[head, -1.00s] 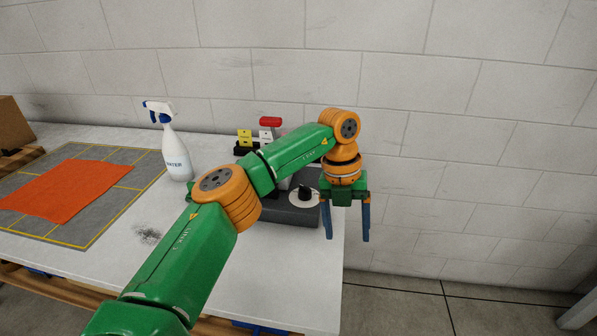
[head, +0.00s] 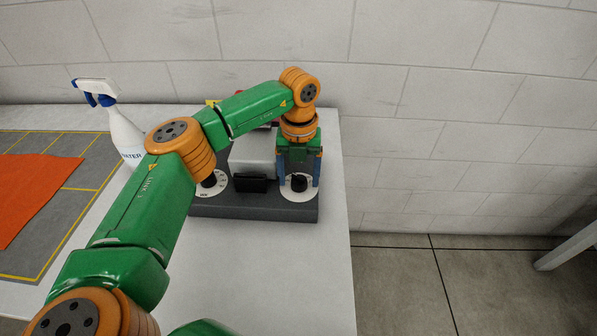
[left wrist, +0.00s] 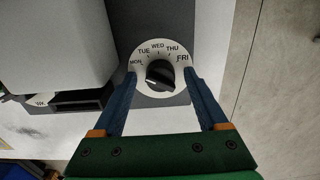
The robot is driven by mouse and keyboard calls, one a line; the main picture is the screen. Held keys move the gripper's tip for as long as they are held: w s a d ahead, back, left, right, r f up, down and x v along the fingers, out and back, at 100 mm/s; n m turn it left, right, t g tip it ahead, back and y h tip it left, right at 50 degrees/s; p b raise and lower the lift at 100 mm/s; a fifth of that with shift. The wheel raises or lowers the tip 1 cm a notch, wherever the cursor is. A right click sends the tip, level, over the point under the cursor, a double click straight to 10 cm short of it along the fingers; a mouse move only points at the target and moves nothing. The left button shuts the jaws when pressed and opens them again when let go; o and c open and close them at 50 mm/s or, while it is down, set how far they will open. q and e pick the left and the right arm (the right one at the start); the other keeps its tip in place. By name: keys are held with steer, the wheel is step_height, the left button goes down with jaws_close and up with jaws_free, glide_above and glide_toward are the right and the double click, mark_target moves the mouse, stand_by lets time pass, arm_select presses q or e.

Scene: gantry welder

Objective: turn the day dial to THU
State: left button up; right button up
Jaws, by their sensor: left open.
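The day dial (head: 299,185) is a black knob on a white disc, at the right end of a dark grey panel box (head: 255,207). In the left wrist view the black knob (left wrist: 160,75) has MON, TUE, WED, THU and FRI printed in an arc around it. I cannot make out which day the knob points to. My left gripper (head: 299,184) points down at the dial, open and empty. In the left wrist view its two blue fingers (left wrist: 161,73) stand one on each side of the knob, with gaps to it. My right gripper is not in view.
A second white dial (head: 211,184) and a light grey block (head: 253,155) sit left of the day dial. A spray bottle (head: 122,135) and a grey mat (head: 40,240) with an orange cloth (head: 30,190) lie further left. The white table (head: 270,270) is clear in front.

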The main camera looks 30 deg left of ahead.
arm_select(q)
steer(key=shift+a, duration=0.1)
steer(key=c, duration=0.4)
steer(key=shift+r, duration=0.1)
jaws_close()
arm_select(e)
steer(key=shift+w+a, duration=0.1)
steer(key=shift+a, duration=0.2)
